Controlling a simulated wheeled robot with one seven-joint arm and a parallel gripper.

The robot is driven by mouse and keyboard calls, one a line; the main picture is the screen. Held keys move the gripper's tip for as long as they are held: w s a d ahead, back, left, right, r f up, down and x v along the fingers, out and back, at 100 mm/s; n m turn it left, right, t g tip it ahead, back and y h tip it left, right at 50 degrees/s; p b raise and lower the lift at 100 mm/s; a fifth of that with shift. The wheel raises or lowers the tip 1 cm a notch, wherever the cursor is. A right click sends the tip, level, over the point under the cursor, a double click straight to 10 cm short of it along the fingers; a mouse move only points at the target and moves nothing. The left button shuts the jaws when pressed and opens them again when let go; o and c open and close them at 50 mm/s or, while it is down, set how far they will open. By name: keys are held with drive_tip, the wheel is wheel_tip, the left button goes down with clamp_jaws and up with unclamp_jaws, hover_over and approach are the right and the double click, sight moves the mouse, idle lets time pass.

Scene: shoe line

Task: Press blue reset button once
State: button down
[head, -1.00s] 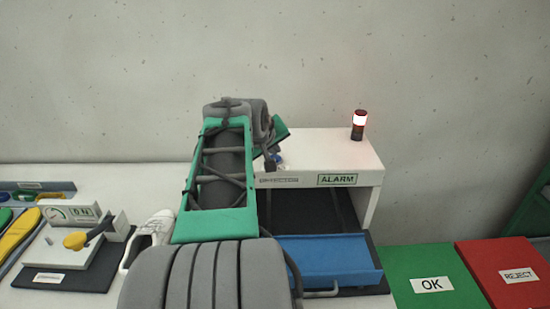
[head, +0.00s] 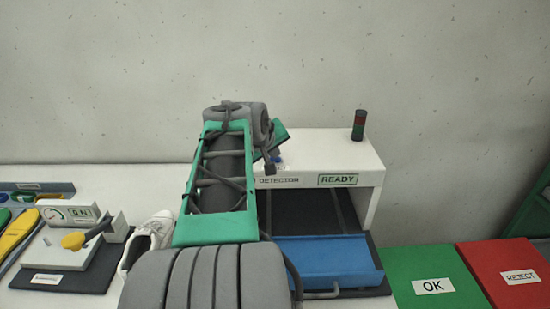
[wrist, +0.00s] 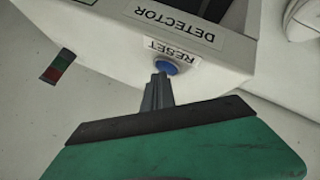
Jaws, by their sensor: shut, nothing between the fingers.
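The blue reset button (wrist: 167,67) sits on the white detector housing (wrist: 215,62) under a RESET label, and the DETECTOR label is beside it in the wrist view. My gripper (wrist: 161,80) is shut and empty, with its fingertips at the edge of the button; whether they touch it I cannot tell. In the head view my arm hides most of the gripper, and a bit of the blue button (head: 277,160) shows beside it. The detector's display (head: 338,180) reads READY. The signal lamp (head: 358,125) on top is dark.
A blue tray (head: 325,262) lies at the detector's opening. A green OK mat (head: 410,270) and a red REJECT mat (head: 500,258) are at the right. A white shoe (head: 150,238) and a gauge fixture (head: 75,250) are at the left.

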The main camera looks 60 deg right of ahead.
idle(0.3)
drive_tip(key=shift+r+p, duration=0.65)
drive_tip(key=shift+r, duration=0.25)
wheel_tip(320, 180, up, 5)
drive_tip(key=p, duration=0.3)
idle(0.4)
